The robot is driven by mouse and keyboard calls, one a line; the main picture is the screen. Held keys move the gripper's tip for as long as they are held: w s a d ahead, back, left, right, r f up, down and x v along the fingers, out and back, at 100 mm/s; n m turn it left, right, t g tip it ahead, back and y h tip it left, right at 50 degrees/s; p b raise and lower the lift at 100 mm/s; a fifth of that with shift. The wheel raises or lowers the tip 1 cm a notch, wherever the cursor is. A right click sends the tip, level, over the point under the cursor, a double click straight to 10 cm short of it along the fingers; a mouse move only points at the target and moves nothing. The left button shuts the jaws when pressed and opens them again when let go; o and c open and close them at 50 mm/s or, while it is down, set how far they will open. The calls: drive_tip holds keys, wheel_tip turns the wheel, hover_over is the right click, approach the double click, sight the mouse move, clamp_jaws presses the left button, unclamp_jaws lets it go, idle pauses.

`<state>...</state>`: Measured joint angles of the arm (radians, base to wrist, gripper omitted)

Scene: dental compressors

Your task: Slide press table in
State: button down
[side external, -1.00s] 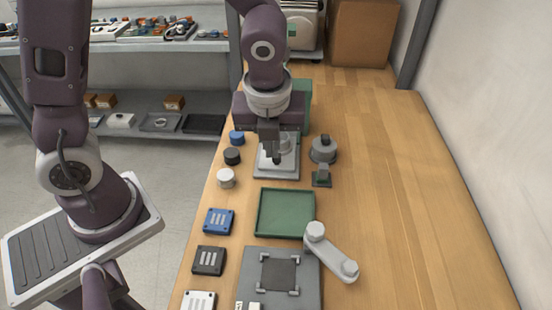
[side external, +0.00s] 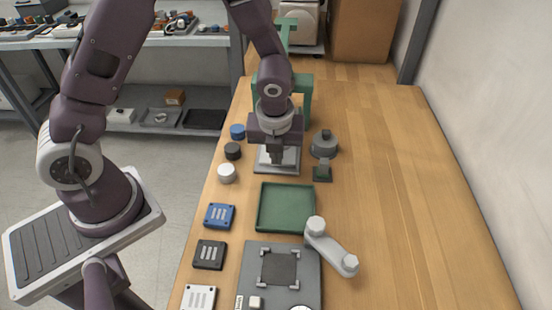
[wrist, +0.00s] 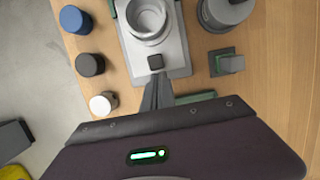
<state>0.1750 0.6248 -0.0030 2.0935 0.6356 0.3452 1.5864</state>
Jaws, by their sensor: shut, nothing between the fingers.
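The press table is a light grey sliding plate (wrist: 178,58) carrying a round cup (wrist: 148,18), with a small dark knob (wrist: 155,62) at its near edge. In the side view, the plate (side external: 291,158) sits on a grey base in front of the green press frame (side external: 305,95), partly hidden by my gripper (side external: 276,160). In the wrist view, my gripper (wrist: 156,78) is shut and empty, its fingertips just on the near side of the knob. Whether they touch the knob is not clear.
Blue (side external: 237,132), black (side external: 232,151) and white (side external: 226,173) round pieces stand left of the press. A grey cylinder (side external: 323,145) and a small green-based block (side external: 322,173) stand right. A green tray (side external: 288,207) lies in front. The table's right side is clear.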

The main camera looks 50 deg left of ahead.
drive_tip(key=w+a, duration=0.8)
drive_tip(key=shift+w+a, duration=0.25)
drive_tip(key=shift+r, duration=0.1)
drive_tip(key=s+d, duration=0.3)
drive_tip(key=shift+s+d+r, duration=0.15)
drive_tip(key=shift+d+r, duration=0.1)
drive_tip(key=s+d+r+n+t, duration=0.1)
drive_tip(key=s+r+n, duration=0.3)
drive_tip(key=r, duration=0.5)
drive_tip(key=s+r+n, duration=0.4)
drive_tip(key=s+r, duration=0.1)
drive_tip(key=r, duration=0.4)
drive_tip(key=s+d+r+n+t+h, duration=0.1)
drive_tip(key=s+r+n, duration=0.1)
drive_tip(key=s+n, duration=0.6)
drive_tip(key=s+d+r+n+t+h, duration=0.1)
drive_tip(key=s+d+r+n, duration=0.1)
drive_tip(key=s+n, duration=0.6)
drive_tip(key=n, duration=0.3)
drive_tip(key=shift+s+d+r+t, duration=0.15)
drive_tip(key=shift+d+r+t, duration=0.1)
drive_tip(key=shift+r+t, duration=0.05)
